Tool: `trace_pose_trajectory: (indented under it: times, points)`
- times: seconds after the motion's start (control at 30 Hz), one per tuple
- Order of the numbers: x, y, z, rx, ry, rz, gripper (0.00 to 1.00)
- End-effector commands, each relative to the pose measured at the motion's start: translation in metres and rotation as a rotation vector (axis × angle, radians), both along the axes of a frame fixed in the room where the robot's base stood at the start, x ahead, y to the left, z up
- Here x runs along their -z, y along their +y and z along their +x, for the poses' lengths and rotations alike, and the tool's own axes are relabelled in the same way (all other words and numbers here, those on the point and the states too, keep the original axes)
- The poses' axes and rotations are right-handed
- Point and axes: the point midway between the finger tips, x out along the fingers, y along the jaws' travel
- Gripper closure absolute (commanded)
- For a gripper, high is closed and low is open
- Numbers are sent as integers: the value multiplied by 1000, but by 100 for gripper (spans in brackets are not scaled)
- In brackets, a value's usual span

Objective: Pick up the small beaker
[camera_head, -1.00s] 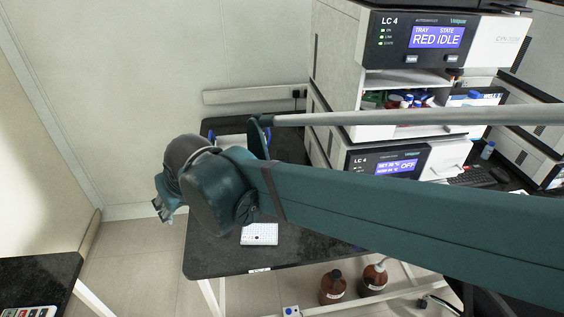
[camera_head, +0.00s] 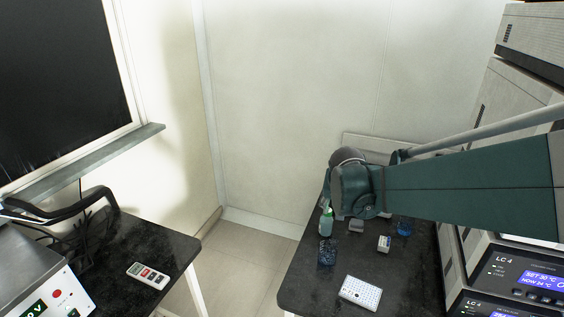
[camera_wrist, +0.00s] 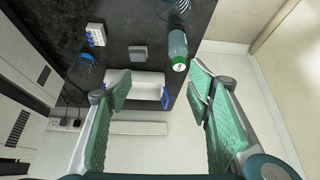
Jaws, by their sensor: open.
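Two clear bluish glass vessels stand on the dark bench. One vessel (camera_head: 327,252) is near the bench's left edge, and shows cut off at the top of the wrist view (camera_wrist: 174,8). The other vessel (camera_head: 404,226) stands farther right, partly under my arm, and shows smaller at left in the wrist view (camera_wrist: 86,60). It looks like the small beaker, but I cannot be sure. My gripper (camera_wrist: 157,86) is open and empty above the bench's far end, apart from both vessels. In the head view my arm's end hides the fingers.
A green-capped bottle (camera_head: 326,221) stands near the left vessel. A small grey block (camera_head: 356,226), a small white box (camera_head: 384,243) and a white well plate (camera_head: 360,293) lie on the bench. A white tray with blue handles (camera_wrist: 148,80) lies below my fingers. Instruments (camera_head: 520,280) stand at right.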

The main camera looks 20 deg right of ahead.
Motion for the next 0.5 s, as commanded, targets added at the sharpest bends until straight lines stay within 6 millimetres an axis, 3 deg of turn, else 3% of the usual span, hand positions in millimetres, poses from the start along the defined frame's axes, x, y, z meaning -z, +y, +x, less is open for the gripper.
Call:
trace_pose_trajectory:
  times: [0.5]
  points:
    - [42,-120,15,252,4,-1,49]
